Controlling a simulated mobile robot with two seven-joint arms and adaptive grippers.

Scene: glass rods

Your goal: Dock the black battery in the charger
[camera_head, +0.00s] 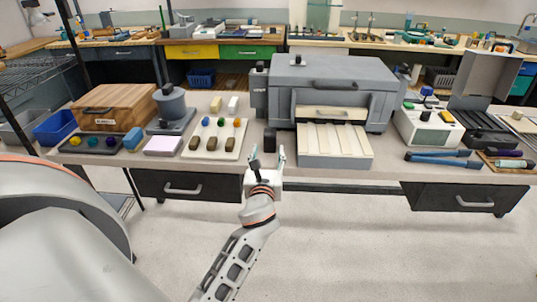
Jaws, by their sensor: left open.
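My left gripper (268,160) is at the front edge of the table, pointing away from me, with its fingers apart and nothing seen between them. A small upright black block (270,138), which may be the black battery, stands just beyond the fingertips. Its lower part is close to the fingers, and I cannot tell whether they touch. I cannot tell for sure which thing is the charger; a white box with coloured buttons (428,127) and a dark open case (482,106) stand at the right. My right gripper is not in view.
A large grey machine (345,78) with a cream slotted tray (335,140) fills the table's middle. A white board (215,153) with coloured knobs lies left of the gripper. Blue-handled tools (442,156) lie at the right front. A wooden box (122,101) stands at the left.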

